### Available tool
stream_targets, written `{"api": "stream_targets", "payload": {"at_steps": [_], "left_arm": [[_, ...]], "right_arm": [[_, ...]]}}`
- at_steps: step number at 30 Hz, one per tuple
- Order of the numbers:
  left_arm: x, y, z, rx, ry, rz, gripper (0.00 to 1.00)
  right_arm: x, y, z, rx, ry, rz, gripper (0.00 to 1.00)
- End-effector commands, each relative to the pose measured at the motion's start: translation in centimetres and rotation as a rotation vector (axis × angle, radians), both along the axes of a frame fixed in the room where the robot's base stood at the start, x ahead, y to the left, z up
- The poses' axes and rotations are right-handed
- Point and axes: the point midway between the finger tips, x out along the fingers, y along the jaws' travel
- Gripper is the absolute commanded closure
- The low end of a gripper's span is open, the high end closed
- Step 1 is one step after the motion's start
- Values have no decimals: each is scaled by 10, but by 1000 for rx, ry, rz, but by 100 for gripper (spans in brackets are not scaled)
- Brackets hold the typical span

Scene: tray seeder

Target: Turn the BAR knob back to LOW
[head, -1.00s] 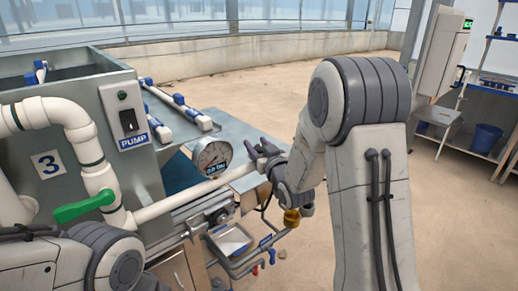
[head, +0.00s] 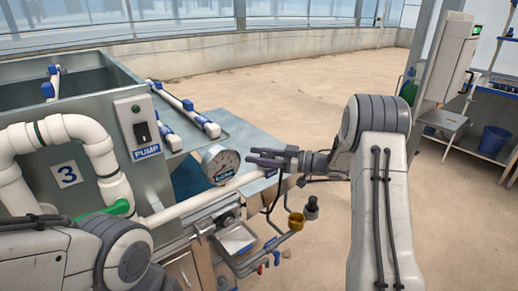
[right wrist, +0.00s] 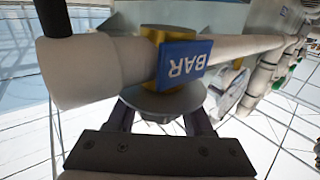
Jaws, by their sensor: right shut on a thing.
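The BAR knob is a grey round knob (right wrist: 165,102) under a yellow fitting (right wrist: 181,62) on the white pipe (right wrist: 125,62) in the right wrist view. A blue BAR plate (right wrist: 184,66) is on the fitting and reads upside down. My right gripper (right wrist: 163,112) is shut on the knob, with one finger on each side. In the head view my right gripper (head: 258,158) points left at the pipe's far end and hides the knob. The knob's setting and any LOW mark cannot be read. My left gripper is not in view; only my left arm shows at the lower left.
A round gauge (head: 220,164) stands close left of my right gripper. A PUMP switch box (head: 138,124) and the white pipe (head: 205,200) are further left.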

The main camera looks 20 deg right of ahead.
Motion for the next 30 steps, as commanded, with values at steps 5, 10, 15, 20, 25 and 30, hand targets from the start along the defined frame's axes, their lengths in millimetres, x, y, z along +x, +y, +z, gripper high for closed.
{"api": "stream_targets", "payload": {"at_steps": [5, 10, 15, 20, 25, 30], "left_arm": [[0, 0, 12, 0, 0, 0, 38], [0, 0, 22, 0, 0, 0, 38], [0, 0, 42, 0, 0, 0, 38], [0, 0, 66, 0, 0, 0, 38], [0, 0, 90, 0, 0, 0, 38], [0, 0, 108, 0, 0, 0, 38]], "right_arm": [[-3, 1, 3, 2, -3, 167, 100], [-8, 3, 3, 1, -3, 330, 100], [-12, 5, 6, 3, -1, 459, 100], [-15, 6, 8, 3, -1, 548, 100], [-17, 6, 8, 4, -2, 621, 100], [-19, 6, 6, 3, -3, 673, 100]]}}
